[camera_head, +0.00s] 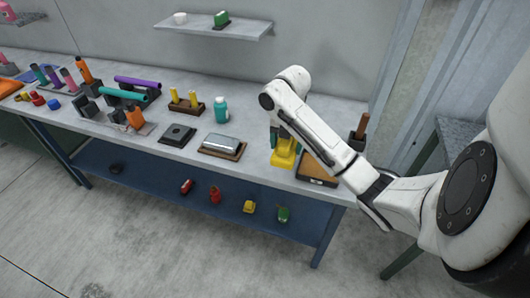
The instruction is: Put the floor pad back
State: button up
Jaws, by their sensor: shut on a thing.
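My gripper (286,143) is at the end of my white arm, low over the right part of the bench (240,174). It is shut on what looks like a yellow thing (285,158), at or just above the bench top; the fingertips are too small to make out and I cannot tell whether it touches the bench. I cannot tell for sure which thing is the floor pad. A flat black pad-like piece (177,135) lies on the bench left of a silver block on a brown base (222,146).
A wooden tray (316,170) lies right of my gripper, partly behind my arm. A teal bottle (221,109) and a rack with yellow sticks (187,105) stand further back. Several coloured items crowd the left. Small things lie on the blue lower shelf (150,180). A wall shelf (230,30) hangs behind.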

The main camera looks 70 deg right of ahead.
jog(key=shift+w+d+f, duration=0.25)
jog(key=shift+w+f, duration=0.05)
jog(key=shift+w, duration=0.3)
jog(key=shift+w+d+f, duration=0.2)
jog(key=shift+w+f, duration=0.1)
jog(key=shift+w, duration=0.25)
jog(key=w+d+f+b, duration=0.1)
jog(key=w+f+b, duration=0.1)
jog(key=w+d+f+b, duration=0.1)
jog(key=b, duration=0.1)
jog(key=w+d+f+b, duration=0.1)
jog(key=w+f+b, duration=0.1)
jog(key=shift+w+f, duration=0.35)
jog(key=shift+w+d+f, duration=0.25)
jog(key=shift+w+f, duration=0.25)
jog(key=shift+f, duration=0.2)
jog(key=shift+f+p, duration=0.5)
jog(key=shift+f, duration=1.05)
jog(key=shift+f, duration=0.1)
jog(key=o, duration=0.9)
jog(key=shift+o, duration=0.2)
